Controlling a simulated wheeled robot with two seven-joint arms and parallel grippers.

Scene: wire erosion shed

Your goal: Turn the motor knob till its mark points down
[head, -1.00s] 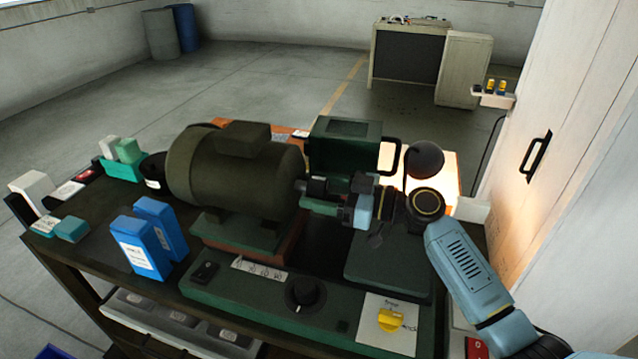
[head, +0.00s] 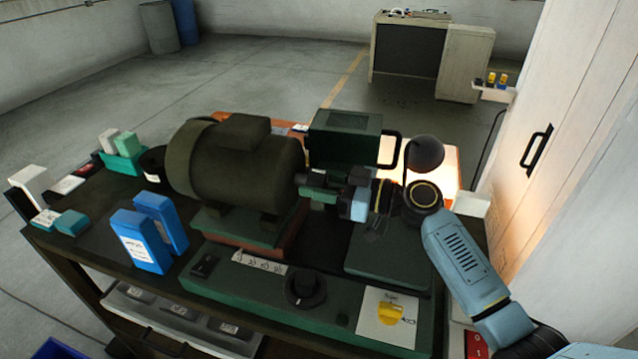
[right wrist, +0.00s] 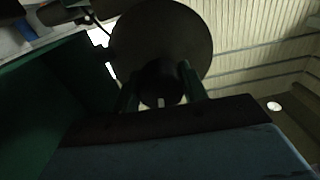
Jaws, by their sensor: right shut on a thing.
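The motor (head: 235,165) is a big dark olive drum on a raised base on the bench. Its knob is a dark round stub on the motor's right end face, mostly hidden by my gripper in the head view. My right gripper (head: 318,188) reaches in from the right, level with the stub. In the right wrist view its two green fingers are shut on the dark knob (right wrist: 160,78), one on each side, in front of the round end face (right wrist: 185,35). A small pale mark (right wrist: 160,102) shows at the knob's lower edge in that picture. My left gripper is out of view.
A green panel (head: 240,300) at the bench front carries a black dial (head: 305,288) and a yellow switch (head: 390,313). A green box (head: 345,130) stands behind my gripper, a lamp (head: 425,152) beside it. Blue boxes (head: 140,240) stand left. A white cabinet (head: 560,130) is right.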

